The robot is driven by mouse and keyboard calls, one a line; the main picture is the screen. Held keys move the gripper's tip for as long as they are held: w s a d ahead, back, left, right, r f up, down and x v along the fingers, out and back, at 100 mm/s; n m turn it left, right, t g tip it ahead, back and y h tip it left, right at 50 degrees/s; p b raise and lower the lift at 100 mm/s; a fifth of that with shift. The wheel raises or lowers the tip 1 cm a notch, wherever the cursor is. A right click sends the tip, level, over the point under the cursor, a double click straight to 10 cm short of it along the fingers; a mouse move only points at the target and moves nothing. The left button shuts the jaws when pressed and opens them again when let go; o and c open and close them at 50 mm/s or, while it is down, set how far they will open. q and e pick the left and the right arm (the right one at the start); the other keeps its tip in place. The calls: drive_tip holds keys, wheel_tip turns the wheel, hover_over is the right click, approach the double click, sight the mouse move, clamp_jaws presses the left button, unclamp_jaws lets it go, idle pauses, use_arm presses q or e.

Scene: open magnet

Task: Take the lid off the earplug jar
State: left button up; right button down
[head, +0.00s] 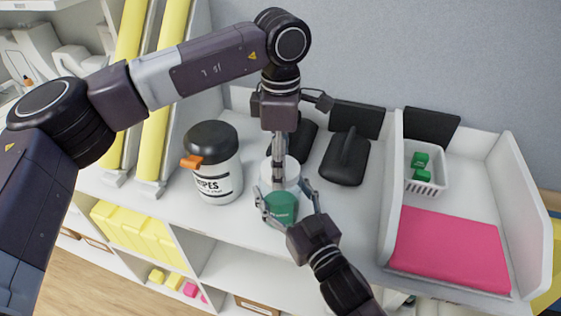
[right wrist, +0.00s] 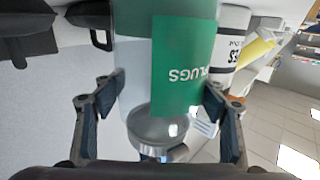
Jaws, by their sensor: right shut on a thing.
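The earplug jar (head: 281,207) stands on the white counter, pale with a green label; its lettering shows upside down in the right wrist view (right wrist: 180,65). Its pale lid (head: 291,172) appears to be on top, partly hidden by my left gripper; a grey rounded top shows in the right wrist view (right wrist: 155,127). My right gripper (head: 287,200) is shut on the jar's body, one finger on each side. My left gripper (head: 278,180) points down at the lid from above, its fingers seen nearly edge-on. Whether it grips the lid is unclear.
A wipes tub (head: 215,178) with a black lid and orange tab stands left of the jar. A black block-like object (head: 345,160) lies behind right. A white basket (head: 427,182) with green items and a pink mat (head: 450,250) are farther right. The counter's front edge is close.

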use_arm(q)
drive_tip(key=n, duration=0.7)
drive_tip(key=shift+w+r, duration=0.1)
use_arm(e)
drive_tip(key=shift+s+a+r, duration=0.1)
drive_tip(key=shift+r, duration=0.05)
use_arm(q)
drive_tip(key=n, duration=0.6)
drive_tip(key=shift+n, duration=0.4)
drive_tip(key=n, duration=1.2)
drive_tip(key=shift+a, duration=0.1)
drive_tip(key=n, duration=0.3)
drive_tip(key=shift+r, duration=0.15)
drive_tip(key=shift+r, duration=1)
